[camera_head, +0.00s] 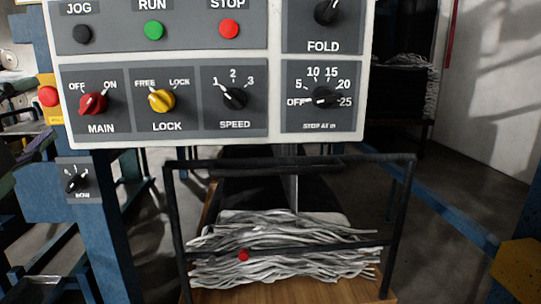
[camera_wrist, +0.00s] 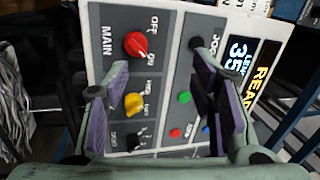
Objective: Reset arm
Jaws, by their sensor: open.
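My gripper (camera_wrist: 160,100) is open in the wrist view, its two purple-padded fingers apart with nothing between them. It faces the grey control panel, which looks turned on its side there. The red MAIN knob (camera_wrist: 136,45) and the yellow LOCK knob (camera_wrist: 134,104) show beyond the fingers. I cannot tell the exact gap to the panel. In the head view the control panel (camera_head: 275,60) fills the upper middle; its red MAIN knob (camera_head: 93,103) seems turned toward ON, and the yellow LOCK knob (camera_head: 161,101) toward FREE. My gripper is not clearly seen there.
Below the panel, a black frame (camera_head: 169,210) stands around a pile of grey strands (camera_head: 290,268) on a wooden board. A small red ball (camera_head: 243,255) is on the frame's bar. A blue post (camera_head: 95,240) stands at left, a blue rail (camera_head: 440,207) at right. Grey floor shows between.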

